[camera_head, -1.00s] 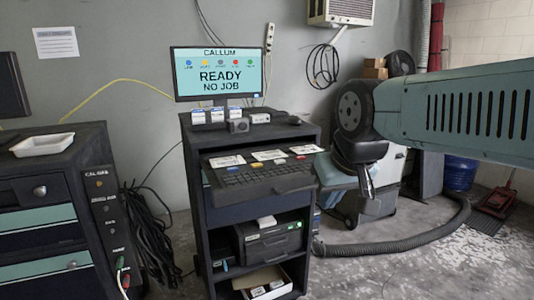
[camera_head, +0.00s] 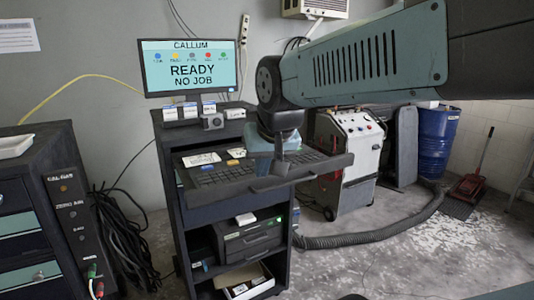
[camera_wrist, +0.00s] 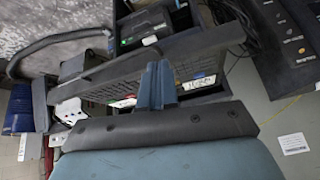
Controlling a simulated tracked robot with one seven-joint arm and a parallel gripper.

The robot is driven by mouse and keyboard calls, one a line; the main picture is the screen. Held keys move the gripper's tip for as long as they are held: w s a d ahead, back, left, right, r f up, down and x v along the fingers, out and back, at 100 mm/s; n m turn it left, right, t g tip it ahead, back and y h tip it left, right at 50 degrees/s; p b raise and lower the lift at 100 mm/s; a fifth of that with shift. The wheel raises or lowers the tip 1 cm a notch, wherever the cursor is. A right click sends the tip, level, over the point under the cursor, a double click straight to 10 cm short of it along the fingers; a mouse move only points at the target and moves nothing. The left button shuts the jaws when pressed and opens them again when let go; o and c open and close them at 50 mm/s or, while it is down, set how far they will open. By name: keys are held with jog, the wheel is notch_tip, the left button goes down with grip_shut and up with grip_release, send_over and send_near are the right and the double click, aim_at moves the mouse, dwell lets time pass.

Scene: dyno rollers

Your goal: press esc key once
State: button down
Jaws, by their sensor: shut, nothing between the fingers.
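A dark keyboard (camera_head: 222,174) lies on the pull-out shelf (camera_head: 230,192) of a black cart, below a monitor (camera_head: 188,68) reading "READY NO JOB". The esc key is too small to tell apart. My gripper (camera_head: 281,172) points down over the right part of the shelf and hides some of the keyboard. In the wrist view my gripper (camera_wrist: 157,84) has its fingers together with nothing between them, in front of the keyboard (camera_wrist: 200,68). I cannot tell whether the fingertips touch anything.
Paper cards (camera_head: 201,159) lie behind the keyboard, and small boxes stand below the monitor. A printer (camera_head: 248,236) sits on a lower shelf. A drawer cabinet (camera_head: 35,215) is at left, a white machine (camera_head: 348,150) at right, and a grey hose (camera_head: 375,235) on the floor.

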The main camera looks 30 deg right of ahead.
jog(key=w+d+m+h, duration=0.1)
jog(key=w+d+m, duration=0.3)
jog(key=w, duration=0.5)
jog(key=w+d+r+m+t+h, duration=0.1)
jog(key=w+d+m, duration=0.2)
jog(key=w+d, duration=0.6)
jog(key=w+d+r+m+t+h, duration=0.1)
jog(key=w+d+m, duration=0.3)
jog(key=w, duration=0.6)
jog(key=shift+d+m, duration=0.3)
jog(key=shift+d, duration=0.9)
jog(key=shift+f, duration=4.3)
jog(key=shift+f, duration=0.7)
jog(key=shift+r, duration=0.8)
jog(key=shift+r, duration=2.5)
